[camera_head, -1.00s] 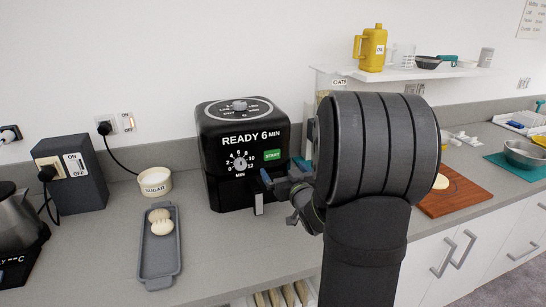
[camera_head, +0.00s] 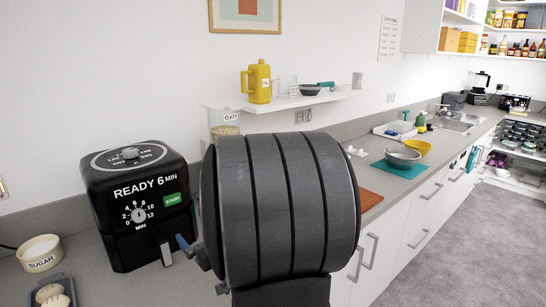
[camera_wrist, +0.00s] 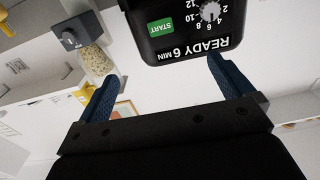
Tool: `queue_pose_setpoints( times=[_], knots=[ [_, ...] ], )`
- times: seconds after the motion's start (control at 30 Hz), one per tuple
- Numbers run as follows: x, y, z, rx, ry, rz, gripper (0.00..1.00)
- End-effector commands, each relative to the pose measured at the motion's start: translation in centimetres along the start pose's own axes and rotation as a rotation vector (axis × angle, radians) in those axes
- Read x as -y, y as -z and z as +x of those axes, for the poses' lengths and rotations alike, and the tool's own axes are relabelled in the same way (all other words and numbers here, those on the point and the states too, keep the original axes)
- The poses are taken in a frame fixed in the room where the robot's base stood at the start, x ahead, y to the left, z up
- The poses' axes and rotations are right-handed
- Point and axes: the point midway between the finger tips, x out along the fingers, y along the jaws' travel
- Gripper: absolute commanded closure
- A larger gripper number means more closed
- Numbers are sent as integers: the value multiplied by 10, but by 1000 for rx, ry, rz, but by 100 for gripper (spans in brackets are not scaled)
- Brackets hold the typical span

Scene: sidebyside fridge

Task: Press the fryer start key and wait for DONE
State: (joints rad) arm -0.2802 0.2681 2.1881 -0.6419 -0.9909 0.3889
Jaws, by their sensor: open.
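The black air fryer (camera_head: 119,237) stands on the grey counter at the left of the head view. Its display reads READY 6 MIN. The green START key (camera_head: 173,200) is on its front, at the right below the display. In the wrist view the fryer (camera_wrist: 185,45) shows upside down, with the START key (camera_wrist: 160,27) ahead of the fingers. My gripper (camera_wrist: 165,85) is open with two blue fingers and nothing between them. In the head view only a blue fingertip (camera_head: 183,243) shows, just right of the fryer's front; my arm hides the rest.
A sugar bowl (camera_head: 40,253) and a grey tray with pale round pieces (camera_head: 53,296) lie left of the fryer. An oats container (camera_head: 224,120) stands behind my arm. A shelf (camera_head: 290,101) holds a yellow oil jug (camera_head: 259,83).

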Motion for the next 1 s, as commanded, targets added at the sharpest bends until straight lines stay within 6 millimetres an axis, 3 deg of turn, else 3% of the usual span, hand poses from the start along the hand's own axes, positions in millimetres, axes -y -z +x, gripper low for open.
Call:
queue_pose_setpoints(
  times=[0.07, 0.47, 1.0],
  knots=[
    [0, 0, 0, 0, 0, 0, 20],
    [0, 0, 0, 0, 0, 0, 98],
    [0, 0, 0, 0, 0, 0, 100]
  ],
)
